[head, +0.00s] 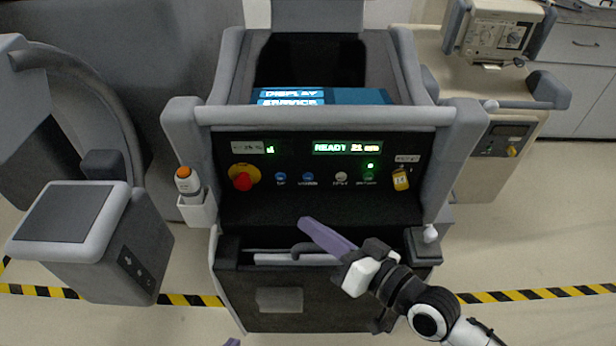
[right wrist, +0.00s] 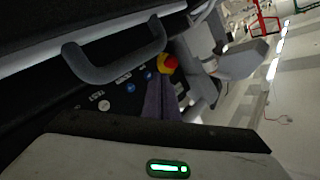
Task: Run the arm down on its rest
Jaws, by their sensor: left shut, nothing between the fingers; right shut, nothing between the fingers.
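The cart's black control panel (head: 318,165) faces me, with a lit green display reading READY and a number (head: 347,147). Below it is a row of small buttons: two blue ones (head: 308,176), a white one (head: 341,176) and a green one (head: 368,175) with a green light above. A red mushroom button on yellow (head: 243,180) is at the left; it also shows in the right wrist view (right wrist: 167,63). My right gripper (head: 322,236) is shut and empty, below the panel and apart from the buttons. Only a purple tip of my left gripper (head: 232,342) shows, at the bottom edge.
A grey bar (head: 290,115) crosses above the panel. An orange-capped bottle (head: 187,182) sits in a holder at left, and a white-knobbed stick (head: 430,234) stands at right. A grey curved machine (head: 90,90) stands left, another cart (head: 490,120) right. Yellow-black tape crosses the floor.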

